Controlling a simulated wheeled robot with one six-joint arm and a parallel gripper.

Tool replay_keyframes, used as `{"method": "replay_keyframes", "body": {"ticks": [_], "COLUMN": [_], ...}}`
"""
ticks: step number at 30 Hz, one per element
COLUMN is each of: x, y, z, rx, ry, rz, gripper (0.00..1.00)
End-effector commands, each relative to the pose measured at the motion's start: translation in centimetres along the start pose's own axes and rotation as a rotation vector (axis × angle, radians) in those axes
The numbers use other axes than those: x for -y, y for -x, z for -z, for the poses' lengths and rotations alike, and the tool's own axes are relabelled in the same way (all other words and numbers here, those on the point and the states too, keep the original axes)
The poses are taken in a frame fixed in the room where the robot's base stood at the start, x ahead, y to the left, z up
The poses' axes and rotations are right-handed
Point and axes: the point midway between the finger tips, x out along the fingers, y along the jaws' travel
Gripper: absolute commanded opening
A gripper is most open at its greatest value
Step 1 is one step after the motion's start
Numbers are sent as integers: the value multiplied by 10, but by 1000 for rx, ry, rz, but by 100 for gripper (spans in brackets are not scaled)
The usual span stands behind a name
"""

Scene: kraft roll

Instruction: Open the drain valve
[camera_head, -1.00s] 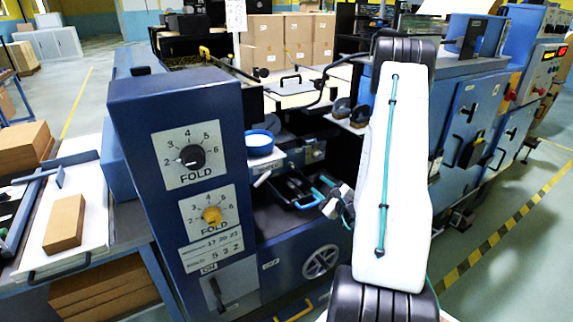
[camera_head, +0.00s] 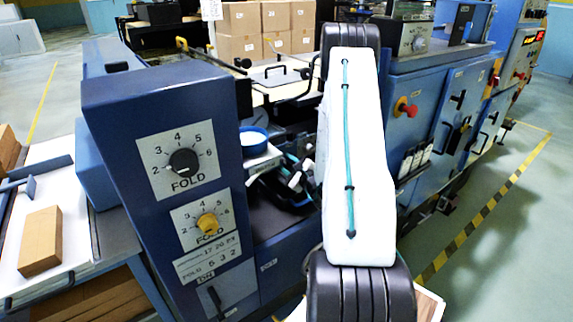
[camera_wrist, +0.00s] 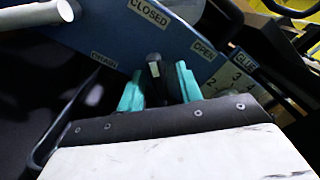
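In the wrist view, a blue valve plate (camera_wrist: 120,32) carries the labels DRAIN, CLOSED and OPEN. A dark lever with a pale end face (camera_wrist: 154,69) stands in front of it, below CLOSED and left of OPEN. My gripper (camera_wrist: 159,75) has its two teal fingers apart, one on each side of the lever. Gaps show between the lever and the fingers, so it does not look gripped. The lever's pivot is hidden. In the head view my white arm link covers most of the area around my gripper, and the drain lever cannot be made out there.
A blue column with two FOLD dials (camera_head: 183,161) stands close left of my arm. A blue bowl (camera_head: 254,141) sits beside it. A pale cylinder (camera_wrist: 66,10) and a GLUE scale plate (camera_wrist: 235,80) lie near the valve. Open floor (camera_head: 500,235) is at right.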

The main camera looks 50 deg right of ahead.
Motion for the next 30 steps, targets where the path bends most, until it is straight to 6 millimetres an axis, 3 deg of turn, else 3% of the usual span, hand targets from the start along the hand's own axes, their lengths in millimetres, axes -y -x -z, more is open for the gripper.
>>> {"method": "replay_keyframes", "body": {"ticks": [9, 13, 23, 30], "x": [-2, -2, -2, -2], "y": [-4, -4, -4, -4], "z": [-1, -1, -1, -1], "rx": [1, 1, 1, 0], "ry": [-1, -1, -23, -133], "rz": [-3, -3, -3, -3], "gripper": [35, 0, 0, 0]}}
